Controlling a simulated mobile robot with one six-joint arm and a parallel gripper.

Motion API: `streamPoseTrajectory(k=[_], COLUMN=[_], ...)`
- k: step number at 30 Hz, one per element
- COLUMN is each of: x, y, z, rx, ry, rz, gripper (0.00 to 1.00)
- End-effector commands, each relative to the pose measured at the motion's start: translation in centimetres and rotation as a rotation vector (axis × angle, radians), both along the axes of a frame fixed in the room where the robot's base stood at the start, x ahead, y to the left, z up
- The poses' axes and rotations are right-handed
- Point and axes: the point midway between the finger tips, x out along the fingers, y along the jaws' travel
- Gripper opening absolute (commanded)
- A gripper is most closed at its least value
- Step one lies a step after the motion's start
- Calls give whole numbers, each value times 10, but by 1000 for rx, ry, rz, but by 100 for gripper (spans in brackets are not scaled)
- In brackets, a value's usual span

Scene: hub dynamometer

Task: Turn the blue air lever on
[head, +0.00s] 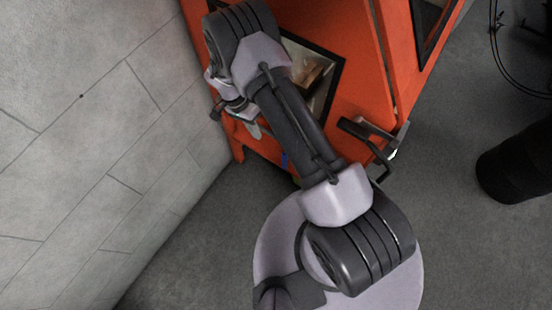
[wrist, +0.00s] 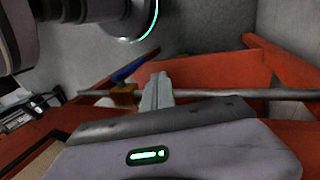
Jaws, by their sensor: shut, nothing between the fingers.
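The blue air lever (wrist: 130,68) shows in the wrist view as a slanted blue handle. It rises to the right from a brass valve body (wrist: 124,95) on a grey horizontal pipe (wrist: 225,94), at an angle to the pipe. My gripper (wrist: 157,88) is shut and empty, its fingers just right of the brass body and below the lever's upper end. I cannot tell whether the fingers touch the pipe or the lever.
An orange machine frame (head: 355,85) with a dark-edged opening stands beside my arm. A grey block wall (head: 90,110) is close on the left. A dark bracket (head: 368,132) sticks out right of my arm, and a black cylinder (head: 515,170) stands on the floor at right.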

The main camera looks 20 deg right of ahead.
Motion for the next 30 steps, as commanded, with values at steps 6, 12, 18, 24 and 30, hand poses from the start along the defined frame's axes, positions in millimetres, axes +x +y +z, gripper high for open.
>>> streamPoseTrajectory(k=[6, 12, 18, 24, 30], x=[-15, -29, -45, -65, -70], y=[-11, -20, -33, -47, -50], z=[-47, -88, -116, -115, -114], rx=[0, 0, 0, 0, 1], ry=[2, 3, 2, 1, -1], rz=[0, -1, -2, -1, 0], gripper=[0, 0, 0, 0, 0])
